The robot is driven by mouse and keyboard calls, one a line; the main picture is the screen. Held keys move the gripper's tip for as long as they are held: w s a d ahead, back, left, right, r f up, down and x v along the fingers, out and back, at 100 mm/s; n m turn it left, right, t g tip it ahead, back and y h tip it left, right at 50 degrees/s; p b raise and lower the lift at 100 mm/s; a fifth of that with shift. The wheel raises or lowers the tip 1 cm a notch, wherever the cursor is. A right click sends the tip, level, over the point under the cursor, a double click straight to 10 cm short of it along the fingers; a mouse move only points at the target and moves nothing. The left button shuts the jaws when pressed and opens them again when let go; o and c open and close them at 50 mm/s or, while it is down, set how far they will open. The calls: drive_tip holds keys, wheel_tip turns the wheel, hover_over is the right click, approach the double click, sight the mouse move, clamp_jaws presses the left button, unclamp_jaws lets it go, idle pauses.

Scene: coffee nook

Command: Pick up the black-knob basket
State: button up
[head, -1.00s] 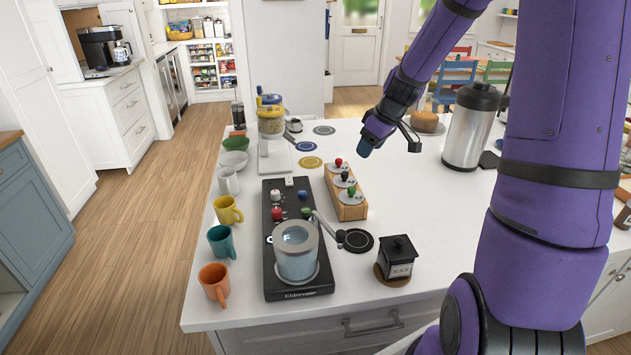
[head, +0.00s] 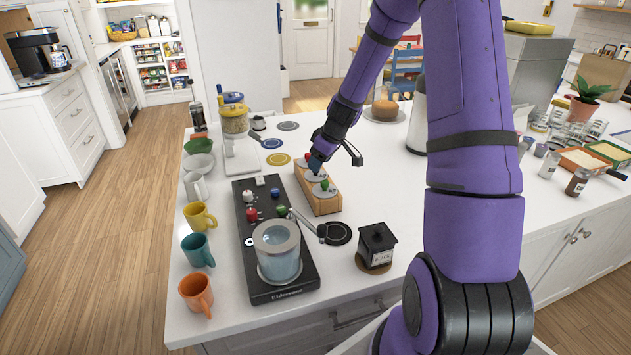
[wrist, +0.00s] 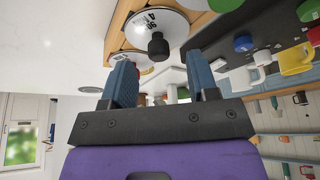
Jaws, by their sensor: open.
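The black-knob basket (wrist: 157,42) has a pale round lid with dark printing and a black knob. It sits in the wooden rack (head: 322,203). In the wrist view its knob lies just beyond the gap between my fingertips, apart from them. My gripper (wrist: 160,75) is open with nothing between its fingers. In the head view my gripper (head: 317,165) is over the middle of the rack and hides most of the black-knob basket. The green-knob basket (head: 325,187) is at the near end, and the red-knob basket (head: 308,156) is at the far end.
A black machine base (head: 275,268) with a glass vessel stands left of the rack. Mugs line the left edge.

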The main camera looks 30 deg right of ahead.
drive_tip(key=shift+x, duration=1.8)
drive_tip(key=shift+r, duration=0.1)
clamp_jaws()
drive_tip(key=shift+w, duration=0.1)
drive_tip(key=shift+r, duration=0.1)
wheel_tip(320, 180, up, 10)
drive_tip(key=shift+f, duration=0.1)
